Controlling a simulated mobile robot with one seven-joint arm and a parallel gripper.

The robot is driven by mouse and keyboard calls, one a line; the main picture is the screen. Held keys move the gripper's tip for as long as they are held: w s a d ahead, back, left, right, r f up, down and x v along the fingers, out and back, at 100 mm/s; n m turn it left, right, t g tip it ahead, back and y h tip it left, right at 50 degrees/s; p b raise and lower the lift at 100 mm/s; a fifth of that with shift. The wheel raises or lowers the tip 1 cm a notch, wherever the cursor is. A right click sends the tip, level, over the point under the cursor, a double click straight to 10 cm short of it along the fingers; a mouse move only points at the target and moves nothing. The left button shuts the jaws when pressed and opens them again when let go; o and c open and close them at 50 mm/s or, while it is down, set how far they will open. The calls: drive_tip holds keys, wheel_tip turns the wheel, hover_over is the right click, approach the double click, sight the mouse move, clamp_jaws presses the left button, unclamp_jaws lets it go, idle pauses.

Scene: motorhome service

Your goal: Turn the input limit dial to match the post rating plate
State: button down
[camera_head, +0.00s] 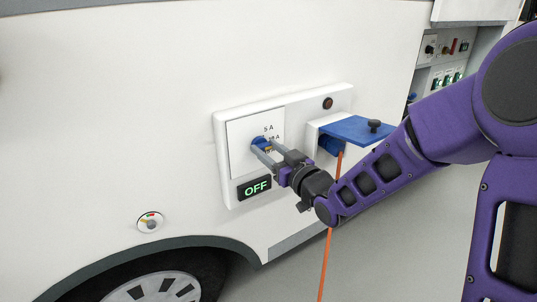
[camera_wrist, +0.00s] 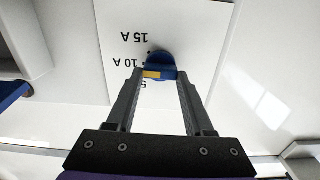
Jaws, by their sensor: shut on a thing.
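The input limit dial (camera_head: 259,142) is a blue knob on a white square plate (camera_head: 241,150) on the motorhome's side. My gripper (camera_head: 267,149) is shut on it, one finger on each side. In the wrist view the dial (camera_wrist: 161,62) sits between the fingertips of my gripper (camera_wrist: 160,74), with a yellow mark on its near edge. That view shows 15 A, 10 A and a partly hidden 5 A upside down beside the dial. I cannot tell which label the dial points to. No post rating plate is visible.
A green-lit OFF display (camera_head: 254,187) is below the dial. To its right is an inlet with a raised blue lid (camera_head: 352,129) and an orange cable (camera_head: 330,235), close to my arm. A dark red round light (camera_head: 328,102) is above. A control bay (camera_head: 445,62) is behind my arm.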

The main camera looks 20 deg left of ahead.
idle(0.3)
drive_tip(key=shift+c, duration=1.4)
unclamp_jaws()
